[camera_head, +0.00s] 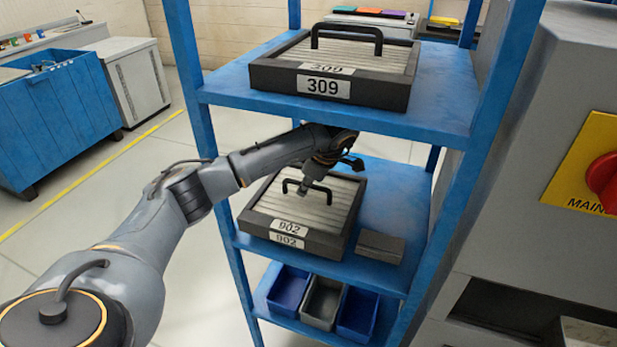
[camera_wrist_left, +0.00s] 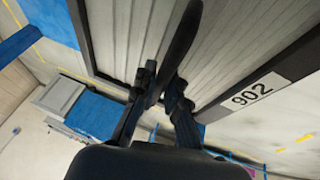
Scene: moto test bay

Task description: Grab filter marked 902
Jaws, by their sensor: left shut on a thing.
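The filter marked 902 (camera_head: 280,228) sits on the middle shelf of the blue rack. It is a flat dark-framed box with pleated top, a black handle (camera_head: 308,190) and 902 labels. My left arm reaches in from the left, and its gripper (camera_head: 312,178) is at that handle, above the filter. In the left wrist view the left gripper (camera_wrist_left: 160,100) has its fingers closed around the black handle (camera_wrist_left: 182,40), with the 902 label (camera_wrist_left: 252,92) to the right. The gripper partly hides the handle in the head view. My right gripper is not in view.
A filter marked 309 (camera_head: 323,88) sits on the upper shelf (camera_head: 440,105), directly above my left forearm. A small grey box (camera_head: 380,246) lies right of the 902 filter. Blue and grey bins (camera_head: 322,302) stand below. Rack posts (camera_head: 190,80) flank the shelves. A grey cabinet stands right.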

